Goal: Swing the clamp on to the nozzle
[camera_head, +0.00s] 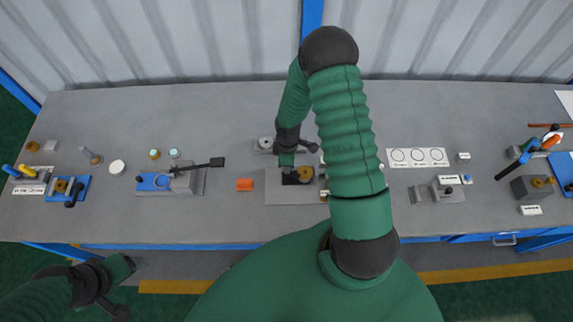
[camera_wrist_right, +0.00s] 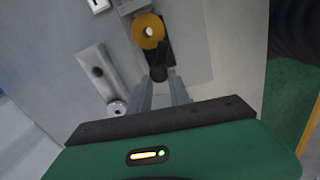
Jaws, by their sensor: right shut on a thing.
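A brass-coloured ring (camera_head: 306,173) with a pale centre, which looks like the nozzle, sits on a grey plate (camera_head: 285,198) at the table's middle. It also shows at the top of the right wrist view (camera_wrist_right: 148,30). A dark part with a round black end (camera_wrist_right: 158,73), which looks like the clamp's handle, lies just below the ring in that view. My right gripper (camera_wrist_right: 160,88) is shut on this dark end, close beside the ring. My right arm hides part of the fixture in the head view. My left gripper (camera_head: 120,272) hangs off the table's front edge at lower left, away from the fixture.
A blue and grey fixture with a black lever (camera_head: 200,165) stands further left. A grey bar (camera_wrist_right: 102,78) lies beside the plate. A white card with circles (camera_head: 417,157) lies to the right. The front left table is clear.

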